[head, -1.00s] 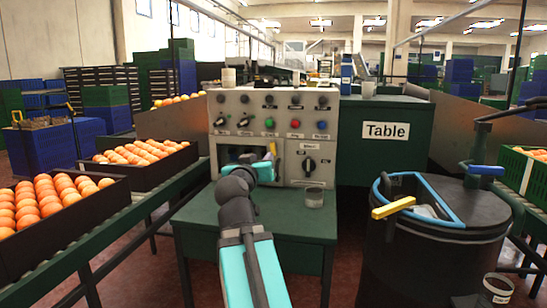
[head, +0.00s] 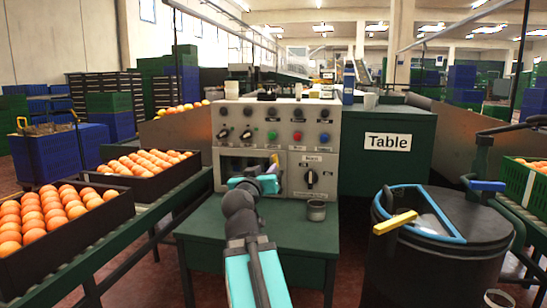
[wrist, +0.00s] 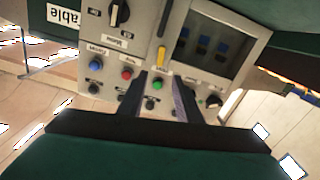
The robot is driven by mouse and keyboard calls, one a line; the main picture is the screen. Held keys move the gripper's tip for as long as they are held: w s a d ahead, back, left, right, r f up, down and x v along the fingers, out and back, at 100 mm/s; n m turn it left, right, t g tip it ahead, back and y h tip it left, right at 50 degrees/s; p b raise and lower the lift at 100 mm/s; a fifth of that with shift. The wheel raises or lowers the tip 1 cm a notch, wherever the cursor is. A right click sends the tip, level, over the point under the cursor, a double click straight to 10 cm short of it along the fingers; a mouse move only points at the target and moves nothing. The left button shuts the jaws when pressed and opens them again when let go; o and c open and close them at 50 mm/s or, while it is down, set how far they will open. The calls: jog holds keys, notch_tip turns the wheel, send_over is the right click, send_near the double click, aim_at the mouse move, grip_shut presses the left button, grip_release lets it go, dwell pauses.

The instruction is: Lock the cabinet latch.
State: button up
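The cabinet is a grey control cabinet (head: 298,112) on a green table, with buttons, knobs and a dark window (wrist: 203,45). A slim yellow handle (wrist: 161,55), probably the latch, stands beside the window in the wrist view, where the cabinet appears upside down. In the head view my arm and gripper largely hide that area. My gripper (wrist: 162,83) is open and empty, its two dark fingers apart. It points at the cabinet front, with the yellow handle beyond the gap between the fingertips. I cannot tell whether it touches anything.
A black rotary switch (head: 311,178) is right of the window. A small grey cup (head: 316,210) stands on the green table (head: 290,233). A black bin (head: 440,245) with a blue rim is at the right.

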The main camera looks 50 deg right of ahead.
aim_at(274, 159)
jog(key=p+x, duration=0.4)
jog(key=p, duration=0.3)
jog(key=shift+w+d+r+p, duration=0.1)
jog(key=shift+d+r+p, duration=0.1)
jog(key=shift+p, duration=0.15)
jog(key=d+p, duration=0.1)
jog(key=p, duration=0.2)
jog(key=shift+w, duration=0.3)
jog(key=p, duration=0.3)
jog(key=shift+w+d+p, duration=0.3)
jog(key=shift+d, duration=0.1)
jog(key=shift+b+x, duration=0.4)
jog(key=shift+x, duration=2.35)
jog(key=shift+f, duration=0.2)
grip_shut()
